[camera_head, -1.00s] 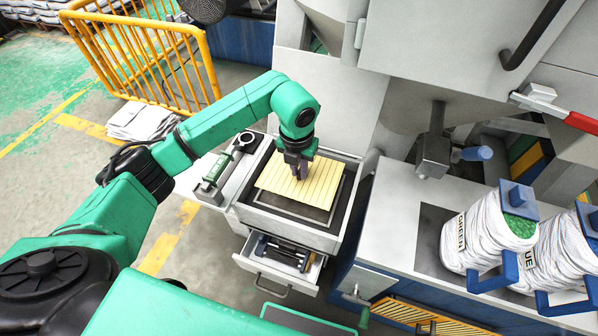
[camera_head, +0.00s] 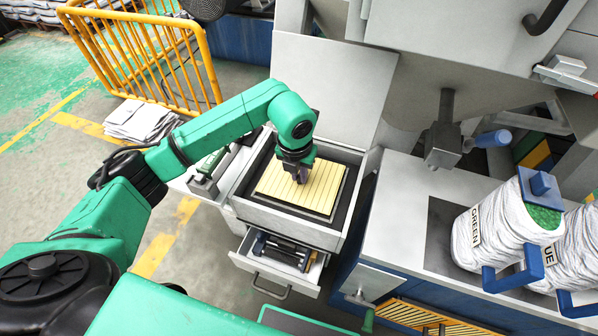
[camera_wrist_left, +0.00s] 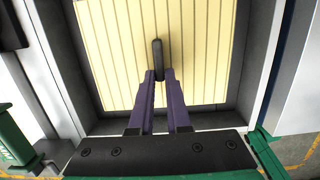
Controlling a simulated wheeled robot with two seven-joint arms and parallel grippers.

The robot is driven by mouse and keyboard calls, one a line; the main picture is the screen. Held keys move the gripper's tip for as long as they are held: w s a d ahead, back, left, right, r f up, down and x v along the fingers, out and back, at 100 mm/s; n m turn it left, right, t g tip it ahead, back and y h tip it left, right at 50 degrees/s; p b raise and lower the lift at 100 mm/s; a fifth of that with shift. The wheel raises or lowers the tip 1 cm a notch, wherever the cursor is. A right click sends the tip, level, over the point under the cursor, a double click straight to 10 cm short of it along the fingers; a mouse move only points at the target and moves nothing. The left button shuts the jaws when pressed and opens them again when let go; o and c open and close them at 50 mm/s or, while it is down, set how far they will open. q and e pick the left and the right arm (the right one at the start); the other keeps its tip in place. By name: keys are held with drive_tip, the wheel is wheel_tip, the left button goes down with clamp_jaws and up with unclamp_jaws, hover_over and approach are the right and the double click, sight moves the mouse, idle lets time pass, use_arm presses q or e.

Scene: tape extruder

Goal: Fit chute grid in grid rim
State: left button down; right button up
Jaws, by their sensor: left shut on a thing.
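The chute grid (camera_head: 318,194) is a pale yellow slatted panel inside the open grey box of the machine. In the left wrist view the grid (camera_wrist_left: 205,75) fills the middle, with a dark upright handle (camera_wrist_left: 157,52) on it. My left gripper (camera_head: 300,177) is shut on this handle; its purple fingers (camera_wrist_left: 158,78) clasp it from both sides. The dark grid rim (camera_head: 346,190) shows as a narrow border around the panel. The grid lies low and roughly lined up with the rim; I cannot tell whether it is fully seated. My right gripper is out of view.
The box's grey walls (camera_head: 288,224) stand close around the grid. An open drawer (camera_head: 283,265) with dark tools is below. A counter with white sacks (camera_head: 492,238) is at the right. A yellow fence (camera_head: 142,60) stands at the back left.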

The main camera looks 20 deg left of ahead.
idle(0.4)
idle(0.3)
use_arm(q)
drive_tip(key=shift+b, duration=0.3)
idle(0.8)
drive_tip(key=shift+f+b, duration=0.85)
drive_tip(key=shift+f, duration=0.15)
drive_tip(key=c, duration=0.8)
unclamp_jaws()
wheel_tip(320, 180, up, 14)
drive_tip(key=s, duration=0.2)
drive_tip(key=shift+s+r+b, duration=0.15)
drive_tip(key=shift+r+b, duration=0.1)
drive_tip(key=shift+b, duration=0.2)
